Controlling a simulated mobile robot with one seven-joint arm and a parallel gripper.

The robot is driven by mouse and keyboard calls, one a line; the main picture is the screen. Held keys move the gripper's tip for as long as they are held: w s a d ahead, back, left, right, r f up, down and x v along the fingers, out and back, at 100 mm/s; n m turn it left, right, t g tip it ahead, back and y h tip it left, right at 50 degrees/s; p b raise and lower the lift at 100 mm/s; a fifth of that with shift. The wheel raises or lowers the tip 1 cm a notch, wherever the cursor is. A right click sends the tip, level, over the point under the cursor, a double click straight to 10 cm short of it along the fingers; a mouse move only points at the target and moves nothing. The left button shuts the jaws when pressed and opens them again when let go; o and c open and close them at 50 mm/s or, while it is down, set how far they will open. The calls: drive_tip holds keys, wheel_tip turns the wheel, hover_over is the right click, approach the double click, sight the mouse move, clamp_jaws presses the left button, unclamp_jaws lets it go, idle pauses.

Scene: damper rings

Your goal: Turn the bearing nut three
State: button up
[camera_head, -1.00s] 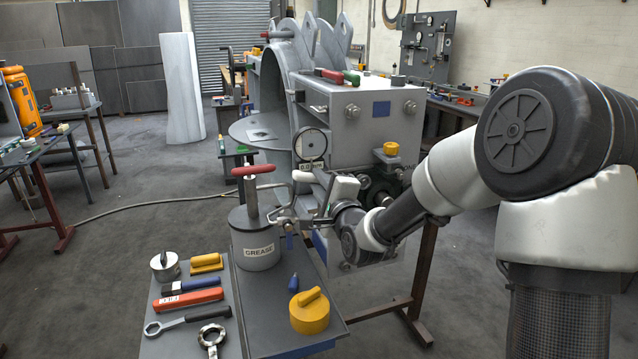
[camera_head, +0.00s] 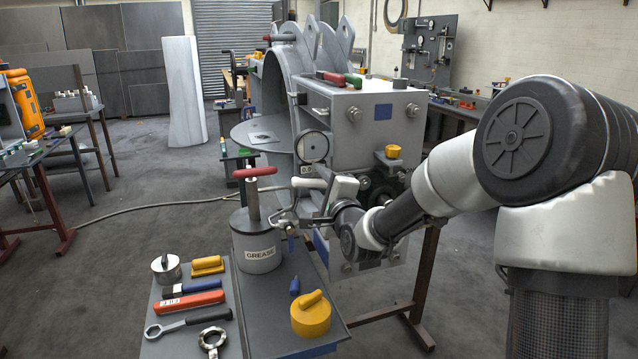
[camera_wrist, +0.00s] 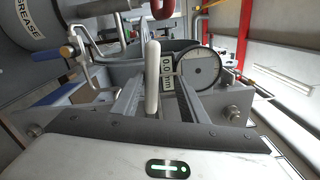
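I cannot single out the bearing nut for certain. Dark toothed gears (camera_head: 380,190) show on the machine's front, partly behind my wrist. My gripper (camera_wrist: 157,88) is at the grey machine, left of these gears. In the wrist view its two fingers stand apart, with a pale rounded handle (camera_wrist: 152,75) between them. A gap shows between the handle and the right finger; contact with the left finger cannot be told. The pale handle also shows in the head view (camera_head: 308,183). Beyond the fingers are a round dial (camera_wrist: 198,68) and a small number counter (camera_wrist: 167,72).
A grease pot (camera_head: 257,240) with a red-handled pump stands left of my gripper on a bench. A tray (camera_head: 160,345) holds spanners, a ring (camera_head: 212,340) and other tools. Open floor lies to the left.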

drive_tip(key=c, duration=0.4)
drive_tip(key=shift+f, duration=0.1)
drive_tip(key=f+n+b, duration=0.1)
drive_tip(key=b, duration=0.1)
drive_tip(key=f+n+b, duration=0.1)
drive_tip(key=b, duration=0.1)
drive_tip(key=f+n+b, duration=0.1)
drive_tip(key=f+b, duration=0.1)
drive_tip(key=shift+s+a, duration=0.1)
drive_tip(key=shift+a, duration=0.15)
